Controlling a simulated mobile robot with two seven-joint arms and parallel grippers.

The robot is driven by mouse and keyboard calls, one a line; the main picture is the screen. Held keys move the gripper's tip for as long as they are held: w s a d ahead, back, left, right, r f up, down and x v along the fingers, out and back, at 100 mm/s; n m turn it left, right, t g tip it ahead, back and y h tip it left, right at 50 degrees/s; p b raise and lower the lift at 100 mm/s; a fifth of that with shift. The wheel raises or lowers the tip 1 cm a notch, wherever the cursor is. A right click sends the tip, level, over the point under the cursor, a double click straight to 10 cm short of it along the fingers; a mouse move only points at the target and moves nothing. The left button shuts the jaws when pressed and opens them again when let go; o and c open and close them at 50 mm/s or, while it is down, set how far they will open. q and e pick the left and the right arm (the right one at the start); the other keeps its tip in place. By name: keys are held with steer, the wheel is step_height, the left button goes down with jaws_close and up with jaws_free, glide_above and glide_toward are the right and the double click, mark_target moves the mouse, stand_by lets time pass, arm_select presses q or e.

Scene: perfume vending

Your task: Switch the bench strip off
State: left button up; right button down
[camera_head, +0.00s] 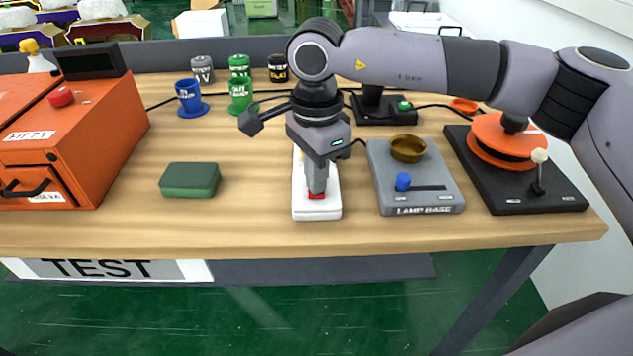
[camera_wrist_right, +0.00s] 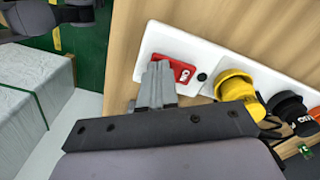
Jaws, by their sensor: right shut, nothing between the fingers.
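The bench strip (camera_head: 301,209) is a white power strip on the wooden bench, running away from the front edge. It also shows in the right wrist view (camera_wrist_right: 152,38). Its red rocker switch (camera_wrist_right: 184,72) has white marks and sits at the strip's near end; a bit of the red (camera_head: 316,196) shows below my fingers in the head view. My right gripper (camera_head: 317,189) points down over this end, shut and empty. Its fingertips (camera_wrist_right: 158,68) are right beside or on the switch; I cannot tell whether they touch. The switch's position is unclear. My left gripper is not in view.
A yellow plug (camera_wrist_right: 236,84) and a black plug (camera_wrist_right: 287,107) sit in the strip. The grey lamp base (camera_head: 440,205) stands to the right, with a black-based orange device (camera_head: 505,140) beyond. A green block (camera_head: 190,180) and orange box (camera_head: 75,150) are left.

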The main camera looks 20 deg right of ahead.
steer(key=shift+f, duration=0.2)
steer(key=shift+r+p, duration=2.15)
steer(key=shift+r, duration=1.45)
